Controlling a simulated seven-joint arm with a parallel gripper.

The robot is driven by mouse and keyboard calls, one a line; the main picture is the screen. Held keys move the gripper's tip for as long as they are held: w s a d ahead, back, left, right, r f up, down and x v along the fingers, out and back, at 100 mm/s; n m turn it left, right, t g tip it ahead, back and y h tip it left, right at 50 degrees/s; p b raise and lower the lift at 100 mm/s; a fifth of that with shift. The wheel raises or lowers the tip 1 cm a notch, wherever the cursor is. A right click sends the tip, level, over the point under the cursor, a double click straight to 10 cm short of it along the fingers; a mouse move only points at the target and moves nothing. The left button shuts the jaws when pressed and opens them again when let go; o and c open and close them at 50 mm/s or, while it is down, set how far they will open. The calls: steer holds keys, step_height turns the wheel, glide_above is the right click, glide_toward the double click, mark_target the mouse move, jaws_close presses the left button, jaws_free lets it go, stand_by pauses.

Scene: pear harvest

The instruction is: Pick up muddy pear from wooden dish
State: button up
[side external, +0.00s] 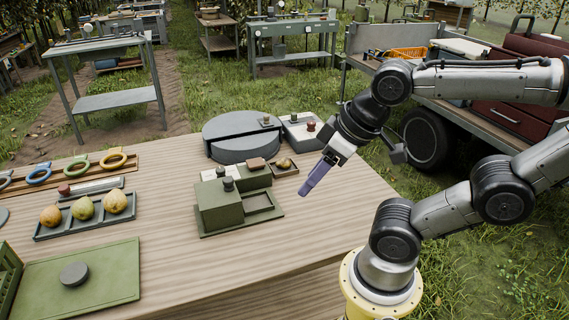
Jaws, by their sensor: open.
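A small brown wooden dish (291,172) lies toward the back right of the table, beside a green block. A small yellow-brown pear (284,163) sits on it; it looks like the muddy pear, but it is too small to make out any mud. My gripper (306,190) has bluish-purple fingers and hangs above the table's right side, to the right of the dish and apart from it. It is open and holds nothing that I can see. From this side the fingers overlap, so the gap between them is hidden.
A green stepped fixture (220,205) stands left of the dish, with a dark round stand (240,130) and a grey scale-like box (300,142) behind. Three pears lie in a dark tray (90,225) at left. The table's front middle (230,265) is clear.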

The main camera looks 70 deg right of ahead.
stand_by(0.3)
steer(key=o, duration=0.4)
steer(key=shift+c, duration=0.2)
